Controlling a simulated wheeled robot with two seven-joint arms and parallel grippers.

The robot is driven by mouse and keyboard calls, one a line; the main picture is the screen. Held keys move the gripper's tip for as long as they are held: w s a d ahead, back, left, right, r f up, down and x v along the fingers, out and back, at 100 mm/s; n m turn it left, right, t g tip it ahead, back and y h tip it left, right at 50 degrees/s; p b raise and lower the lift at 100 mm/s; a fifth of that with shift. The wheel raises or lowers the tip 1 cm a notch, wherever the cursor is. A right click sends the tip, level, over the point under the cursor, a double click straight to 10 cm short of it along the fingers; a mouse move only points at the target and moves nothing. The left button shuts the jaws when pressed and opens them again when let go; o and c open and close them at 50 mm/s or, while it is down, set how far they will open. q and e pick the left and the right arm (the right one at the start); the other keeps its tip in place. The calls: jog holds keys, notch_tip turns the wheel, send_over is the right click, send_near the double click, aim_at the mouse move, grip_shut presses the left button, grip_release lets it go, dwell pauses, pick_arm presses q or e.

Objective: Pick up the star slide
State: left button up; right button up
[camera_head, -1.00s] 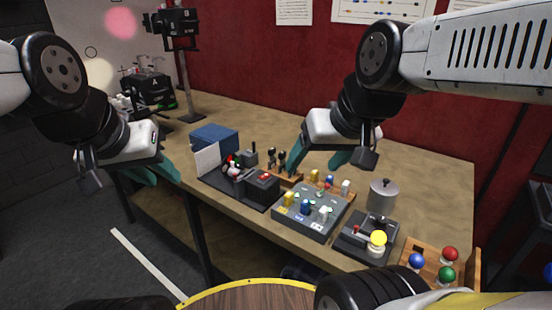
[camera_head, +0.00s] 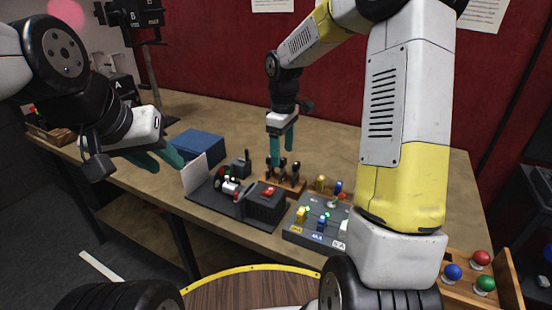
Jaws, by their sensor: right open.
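A wooden rack (camera_head: 290,184) on the table holds several small dark upright pieces (camera_head: 282,168). They look like slides, but their markings are too small to read, so I cannot tell which one is the star slide. My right gripper (camera_head: 280,154) points down with its teal fingers open, just above the left part of the rack. I cannot tell whether its fingertips touch a piece. My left gripper (camera_head: 162,159) is empty at the table's front left, its teal fingers apart, away from the rack.
A black device with a white panel (camera_head: 194,175) and red button (camera_head: 269,191) stands before the rack. A blue box (camera_head: 199,145) is behind left. A grey board (camera_head: 305,236) holds coloured pieces. A wooden tray (camera_head: 508,283) with coloured balls is at right.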

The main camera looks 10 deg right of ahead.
aim_at(282, 171)
jog(key=f, duration=0.8)
jog(key=shift+w+d, duration=0.1)
jog(key=shift+w, duration=0.15)
jog(key=c, duration=1.5)
